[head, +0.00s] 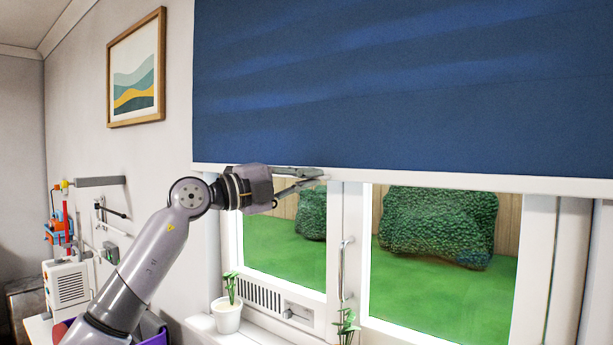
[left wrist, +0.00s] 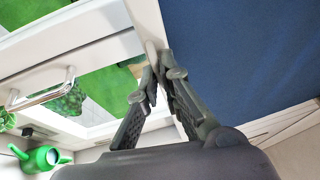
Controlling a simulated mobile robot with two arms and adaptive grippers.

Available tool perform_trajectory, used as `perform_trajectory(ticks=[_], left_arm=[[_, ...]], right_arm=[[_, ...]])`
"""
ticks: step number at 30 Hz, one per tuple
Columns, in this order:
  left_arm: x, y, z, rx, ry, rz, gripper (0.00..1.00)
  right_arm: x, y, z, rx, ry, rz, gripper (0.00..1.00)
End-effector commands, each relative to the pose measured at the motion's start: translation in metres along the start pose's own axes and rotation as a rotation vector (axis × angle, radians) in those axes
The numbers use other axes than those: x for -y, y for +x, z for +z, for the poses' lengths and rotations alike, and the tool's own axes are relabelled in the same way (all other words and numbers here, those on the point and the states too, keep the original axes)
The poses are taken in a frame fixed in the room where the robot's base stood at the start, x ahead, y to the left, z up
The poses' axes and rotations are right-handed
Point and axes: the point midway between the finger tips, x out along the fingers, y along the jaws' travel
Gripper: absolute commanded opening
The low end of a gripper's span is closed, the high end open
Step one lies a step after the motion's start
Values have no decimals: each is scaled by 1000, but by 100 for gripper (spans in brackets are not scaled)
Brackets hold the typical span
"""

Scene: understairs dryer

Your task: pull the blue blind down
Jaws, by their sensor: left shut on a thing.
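The blue blind (head: 400,85) hangs over the upper part of the window, with a white bottom bar (head: 450,181) along its lower edge. Its blue cloth also shows in the left wrist view (left wrist: 245,50). My left gripper (head: 318,180) reaches in from the left at the bar's height. In the left wrist view my left gripper (left wrist: 160,75) has its fingers closed on the white bottom bar (left wrist: 150,25). The exact contact is partly hidden by the fingers. My right gripper is in neither view.
Below the bar are the white-framed window (head: 335,250) and a handle (head: 345,265). A potted plant (head: 228,315) stands on the sill. A green watering can (left wrist: 40,158) shows in the wrist view. A framed picture (head: 136,70) hangs on the left wall.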

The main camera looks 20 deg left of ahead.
Motion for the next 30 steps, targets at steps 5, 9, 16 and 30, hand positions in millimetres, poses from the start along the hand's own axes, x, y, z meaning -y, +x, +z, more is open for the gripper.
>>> perform_trajectory(ticks=[5, 9, 16, 30], left_arm=[[-52, -6, -2, 2, 2, 7, 0], [-96, -11, -5, 1, 2, 9, 0], [-162, -19, -9, 0, 1, 9, 0], [-227, -27, -13, 1, 4, 5, 0]], right_arm=[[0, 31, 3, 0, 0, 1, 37], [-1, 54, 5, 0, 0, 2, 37], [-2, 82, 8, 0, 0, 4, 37], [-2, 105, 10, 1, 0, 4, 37]])
